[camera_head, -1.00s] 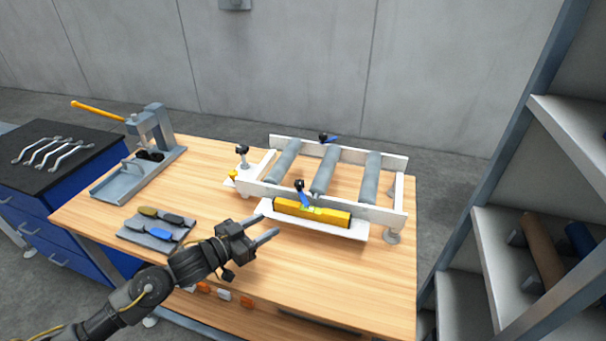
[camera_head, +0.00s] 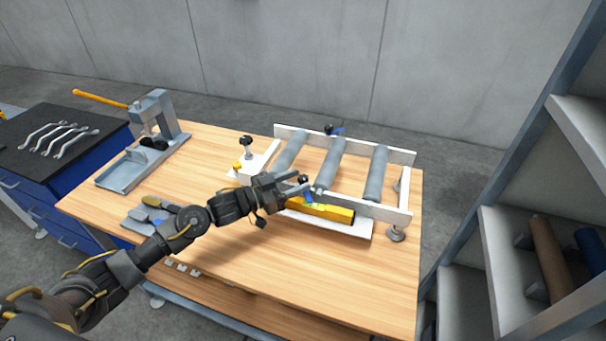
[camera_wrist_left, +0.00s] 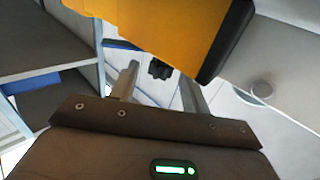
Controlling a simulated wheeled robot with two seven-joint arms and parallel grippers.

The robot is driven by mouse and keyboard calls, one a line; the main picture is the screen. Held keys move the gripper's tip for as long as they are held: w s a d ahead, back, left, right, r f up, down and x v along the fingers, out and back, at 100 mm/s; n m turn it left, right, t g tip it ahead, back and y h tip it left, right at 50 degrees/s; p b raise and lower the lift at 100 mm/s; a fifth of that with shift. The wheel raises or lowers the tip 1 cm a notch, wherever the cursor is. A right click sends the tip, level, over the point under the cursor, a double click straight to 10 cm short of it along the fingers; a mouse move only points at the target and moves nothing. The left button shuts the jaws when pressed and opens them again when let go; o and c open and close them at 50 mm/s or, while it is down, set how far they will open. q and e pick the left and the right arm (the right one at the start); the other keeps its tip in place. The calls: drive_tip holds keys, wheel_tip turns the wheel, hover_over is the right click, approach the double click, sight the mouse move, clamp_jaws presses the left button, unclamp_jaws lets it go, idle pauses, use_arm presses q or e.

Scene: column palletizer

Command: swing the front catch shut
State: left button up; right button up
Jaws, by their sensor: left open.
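The front catch (camera_head: 307,195) is a small blue lever with a black knob on the front rail of the white roller frame (camera_head: 375,209). My left gripper (camera_head: 299,184) is open, with its fingertips right at the catch and partly covering it. In the left wrist view, the black knob (camera_wrist_left: 160,69) shows between the two open fingers (camera_wrist_left: 160,88); I cannot tell whether they touch it. A yellow spirit level (camera_head: 325,209) lies along the front ledge, below the catch, and fills the top of the wrist view (camera_wrist_left: 170,25). My right gripper is out of view.
A second blue catch with a black knob (camera_head: 329,129) sits on the back rail. Grey rollers (camera_head: 331,165) span the frame. A press with a yellow handle (camera_head: 157,115) and a tool tray (camera_head: 133,222) stand left. The bench front (camera_head: 310,280) is clear.

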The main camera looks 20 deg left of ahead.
use_arm(q)
drive_tip(key=shift+x, duration=1.05)
drive_tip(key=shift+w+d, duration=0.2)
drive_tip(key=shift+c, duration=0.5)
